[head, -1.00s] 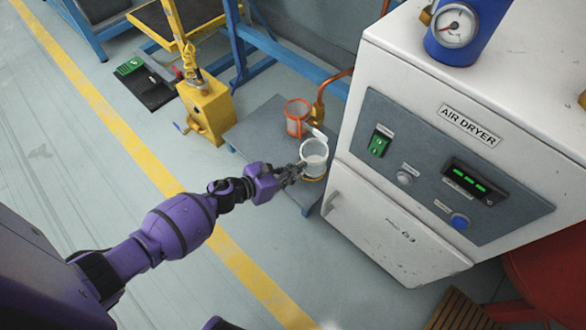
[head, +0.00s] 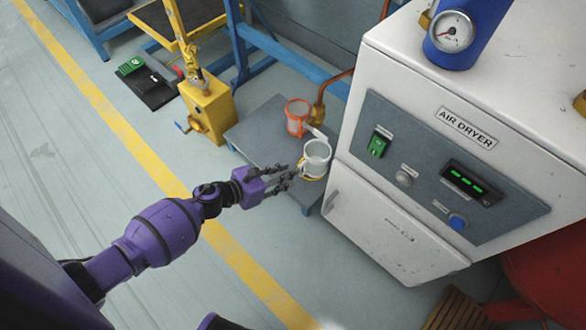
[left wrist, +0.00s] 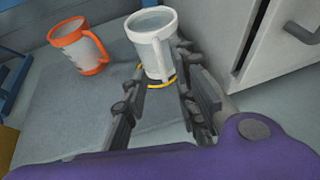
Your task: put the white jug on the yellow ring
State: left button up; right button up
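The white jug (head: 316,158) stands upright on the low grey platform beside the dryer. The yellow ring (head: 312,179) shows around its base; in the left wrist view the ring (left wrist: 160,86) curves along the jug's near edge, and its far side is hidden by the jug (left wrist: 152,40). The jug's handle faces my left gripper (head: 291,177). That gripper is open, with its fingers spread just short of the jug. In the left wrist view the right finger's tip is close to the handle; I cannot tell whether they touch. My right gripper is out of view.
An orange-rimmed jug (head: 298,117) stands behind the white jug on the grey platform (head: 255,135). The white air dryer (head: 390,215) rises close on the right, and a copper pipe (head: 323,100) runs behind. The platform's left part is clear.

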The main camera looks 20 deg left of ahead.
pick_arm(q)
jog(key=p+v, duration=0.2)
jog(key=v, duration=0.6)
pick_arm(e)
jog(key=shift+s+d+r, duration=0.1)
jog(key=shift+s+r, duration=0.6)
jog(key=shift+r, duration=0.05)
pick_arm(q)
jog(key=shift+s, duration=0.1)
jog(key=s+d+m+g+y, duration=0.1)
jog(key=s+m+g+y, duration=0.2)
jog(key=s+m, duration=1.2)
jog(key=s+d+r+m+g+y, duration=0.1)
jog(key=s+d+m+g+y, duration=0.1)
jog(key=s+m, duration=1.4)
jog(key=s+g+y, duration=0.1)
jog(key=s, duration=1)
jog(key=shift+s+d+g+y, duration=0.25)
jog(key=shift+s+g+y, duration=0.05)
jog(key=shift+g+y, duration=0.1)
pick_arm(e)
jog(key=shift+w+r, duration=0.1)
pick_arm(q)
jog(key=shift+m, duration=0.3)
